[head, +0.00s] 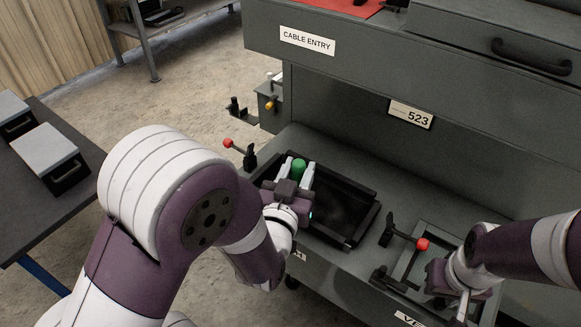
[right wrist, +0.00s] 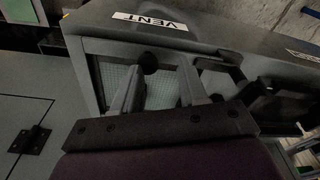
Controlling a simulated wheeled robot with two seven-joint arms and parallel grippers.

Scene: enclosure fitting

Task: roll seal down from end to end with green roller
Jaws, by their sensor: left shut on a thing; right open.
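The green roller (head: 299,167) stands between the fingers of my left gripper (head: 297,174), which is shut on it. They are at the left part of a black-rimmed rectangular opening (head: 361,218) in the grey bench. I cannot tell whether the roller touches the rim. The seal cannot be told apart from the black rim, and my left gripper and arm hide part of that side. My right gripper (right wrist: 155,85) is open and empty over the vent frame (right wrist: 88,75), partly hidden in the head view.
A red-knobbed clamp (head: 421,244) stands between the opening and the vent frame. Another red-knobbed clamp (head: 229,143) is at the far left corner. The cabinet wall marked 523 (head: 411,115) rises behind. A side table (head: 75,196) with grey-lidded boxes is at left.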

